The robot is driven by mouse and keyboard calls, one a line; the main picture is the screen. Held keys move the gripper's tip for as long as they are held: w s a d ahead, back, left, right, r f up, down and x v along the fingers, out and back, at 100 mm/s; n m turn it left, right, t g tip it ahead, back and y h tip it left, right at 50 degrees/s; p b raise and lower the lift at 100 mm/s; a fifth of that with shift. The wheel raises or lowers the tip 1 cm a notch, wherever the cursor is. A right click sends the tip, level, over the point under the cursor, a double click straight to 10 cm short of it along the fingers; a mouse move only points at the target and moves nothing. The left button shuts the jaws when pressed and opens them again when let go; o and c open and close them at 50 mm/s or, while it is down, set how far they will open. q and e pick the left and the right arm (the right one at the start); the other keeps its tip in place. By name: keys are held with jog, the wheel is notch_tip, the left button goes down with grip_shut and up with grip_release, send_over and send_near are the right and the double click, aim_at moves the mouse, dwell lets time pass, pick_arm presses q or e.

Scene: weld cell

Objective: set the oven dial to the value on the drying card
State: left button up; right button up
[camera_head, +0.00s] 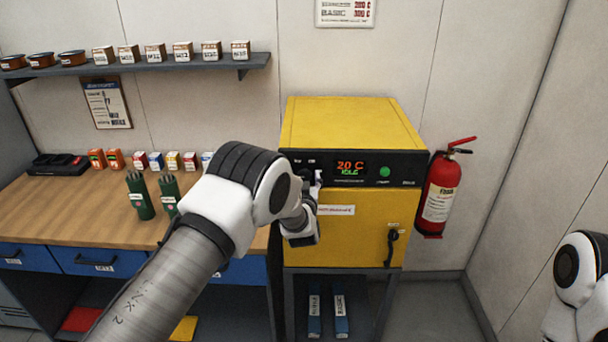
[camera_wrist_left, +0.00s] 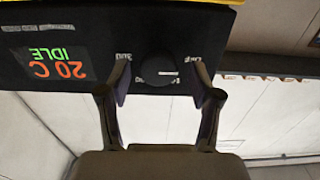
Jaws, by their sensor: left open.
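The yellow oven (camera_head: 350,130) has a dark control panel with a display (camera_head: 350,168) reading 20 C and IDLE. The round black dial (camera_wrist_left: 156,70) shows in the left wrist view, where the panel appears upside down; its white mark points to that view's right. My left gripper (camera_wrist_left: 161,84) is open, with one finger on each side of the dial; contact is unclear. In the head view my left gripper (camera_head: 312,182) is at the panel's left part and largely hides the dial. A white card (camera_head: 345,12) with red values hangs above the oven, cut off at the top.
A red fire extinguisher (camera_head: 438,193) hangs right of the oven. A green button (camera_head: 384,172) sits right of the display. The workbench (camera_head: 90,215) at left holds green canisters and small boxes. A clipboard (camera_head: 106,104) hangs below the shelf (camera_head: 150,64).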

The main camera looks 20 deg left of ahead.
pick_arm(q)
jog(key=shift+s+d+r, duration=0.1)
jog(key=shift+s+d, duration=0.05)
jog(key=shift+d, duration=0.05)
jog(key=shift+a, duration=0.1)
jog(key=c, duration=1.1)
